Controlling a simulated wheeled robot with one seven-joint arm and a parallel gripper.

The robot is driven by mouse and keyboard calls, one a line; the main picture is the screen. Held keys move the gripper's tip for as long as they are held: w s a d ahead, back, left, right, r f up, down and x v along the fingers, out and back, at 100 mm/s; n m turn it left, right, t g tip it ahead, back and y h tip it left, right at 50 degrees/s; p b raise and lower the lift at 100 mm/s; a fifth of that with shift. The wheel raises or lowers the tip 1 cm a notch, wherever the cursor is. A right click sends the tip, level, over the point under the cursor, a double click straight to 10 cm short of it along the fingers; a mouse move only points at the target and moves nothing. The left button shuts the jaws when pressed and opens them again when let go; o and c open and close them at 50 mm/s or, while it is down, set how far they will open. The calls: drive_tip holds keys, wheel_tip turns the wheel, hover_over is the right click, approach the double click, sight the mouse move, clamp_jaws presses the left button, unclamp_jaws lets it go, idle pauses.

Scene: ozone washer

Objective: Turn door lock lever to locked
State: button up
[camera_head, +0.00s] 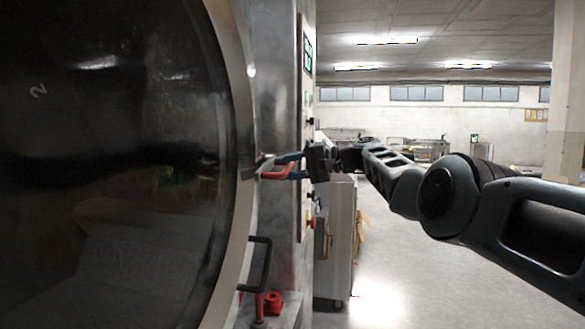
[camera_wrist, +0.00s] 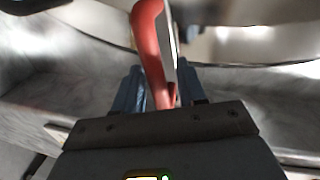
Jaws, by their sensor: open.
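The door lock lever (camera_head: 273,175) is a red bar that sticks out near the right rim of the round door (camera_head: 120,150) in the head view. It also shows in the wrist view as a red, pale-edged bar (camera_wrist: 150,40) that runs up between my fingers. My gripper (camera_head: 284,165) is open, with its blue fingers around the lever. In the wrist view my gripper (camera_wrist: 158,88) has one finger on each side of the lever, with a small gap at the left. Whether the right finger touches the lever, I cannot tell. The lever's base is partly hidden.
A black handle (camera_head: 261,265) stands out from the door's rim below the lever. A red fitting (camera_head: 272,303) sits below it. A panel with buttons and a screen (camera_head: 308,75) is on the machine's side. Open floor (camera_head: 385,270) lies to the right.

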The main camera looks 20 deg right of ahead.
drive_tip(key=shift+d, duration=0.15)
drive_tip(key=shift+b+v, duration=0.4)
drive_tip(key=shift+v, duration=0.55)
drive_tip(key=shift+b+v, duration=0.7)
drive_tip(key=shift+v, duration=2.15)
